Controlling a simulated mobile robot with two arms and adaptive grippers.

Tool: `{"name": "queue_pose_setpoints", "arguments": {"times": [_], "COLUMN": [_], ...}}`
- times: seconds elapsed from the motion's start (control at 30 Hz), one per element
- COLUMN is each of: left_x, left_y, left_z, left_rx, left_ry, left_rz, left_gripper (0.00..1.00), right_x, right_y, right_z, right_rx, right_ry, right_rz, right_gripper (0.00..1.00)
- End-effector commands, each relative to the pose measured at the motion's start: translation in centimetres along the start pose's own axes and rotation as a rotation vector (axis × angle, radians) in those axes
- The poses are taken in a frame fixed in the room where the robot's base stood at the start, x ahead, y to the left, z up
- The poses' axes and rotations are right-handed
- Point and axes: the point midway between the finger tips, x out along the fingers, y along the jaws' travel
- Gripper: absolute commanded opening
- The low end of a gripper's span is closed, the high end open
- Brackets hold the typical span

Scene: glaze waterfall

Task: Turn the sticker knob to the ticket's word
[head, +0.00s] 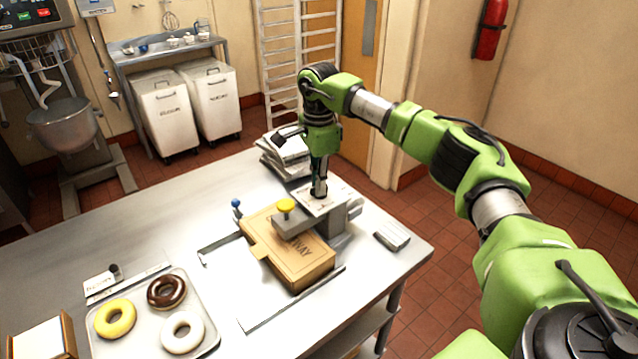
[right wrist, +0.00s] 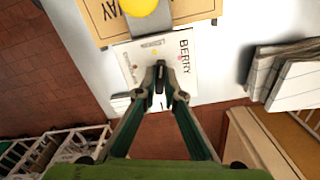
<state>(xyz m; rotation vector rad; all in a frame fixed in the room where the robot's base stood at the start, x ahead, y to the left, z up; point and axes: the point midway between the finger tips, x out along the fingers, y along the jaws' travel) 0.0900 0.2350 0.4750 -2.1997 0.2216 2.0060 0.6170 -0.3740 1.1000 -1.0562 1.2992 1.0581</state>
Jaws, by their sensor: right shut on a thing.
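The sticker machine (head: 338,228) stands on the steel table, with a white dial plate (right wrist: 130,62) on top. The word BERRY and small coloured dots show on the plate in the right wrist view. My right gripper (head: 319,190) points down over the plate and is shut on the dark sticker knob (right wrist: 162,74), which the fingers largely hide. The other words on the plate are covered or too small to read. A small white card (head: 100,282), perhaps the ticket, lies at the left; its word is not legible. My left gripper is in neither view.
A brown box (head: 290,250) sits under the machine's arm, beside a yellow button (head: 286,205). A tray (head: 205,312) of three doughnuts is at the front left. Stacked white boxes (head: 283,155) stand behind.

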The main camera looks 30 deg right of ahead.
Motion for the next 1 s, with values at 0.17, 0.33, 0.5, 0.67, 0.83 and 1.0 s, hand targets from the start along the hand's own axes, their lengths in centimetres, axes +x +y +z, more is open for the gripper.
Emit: {"name": "queue_pose_setpoints", "arguments": {"times": [0.17, 0.33, 0.5, 0.67, 0.83, 1.0], "left_x": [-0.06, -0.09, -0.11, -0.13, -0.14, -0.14], "left_y": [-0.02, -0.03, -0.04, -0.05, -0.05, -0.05], "left_z": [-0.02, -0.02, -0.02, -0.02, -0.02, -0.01], "left_rx": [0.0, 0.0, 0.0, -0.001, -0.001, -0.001], "left_ry": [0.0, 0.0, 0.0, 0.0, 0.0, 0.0], "left_rz": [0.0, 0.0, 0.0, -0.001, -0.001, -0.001], "left_gripper": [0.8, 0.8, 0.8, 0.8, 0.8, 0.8], "right_x": [-0.22, -0.23, -0.24, -0.25, -0.26, -0.26], "right_y": [-0.22, -0.28, -0.33, -0.36, -0.38, -0.39], "right_z": [-0.11, -0.14, -0.17, -0.19, -0.21, -0.21], "right_rx": [0.168, 0.314, 0.433, 0.515, 0.567, 0.589], "right_ry": [0.001, 0.001, 0.0, 0.0, -0.001, -0.001], "right_rz": [-0.006, -0.006, -0.006, -0.006, -0.007, -0.007], "right_gripper": [0.0, 0.0, 0.0, 0.0, 0.0, 0.0]}}
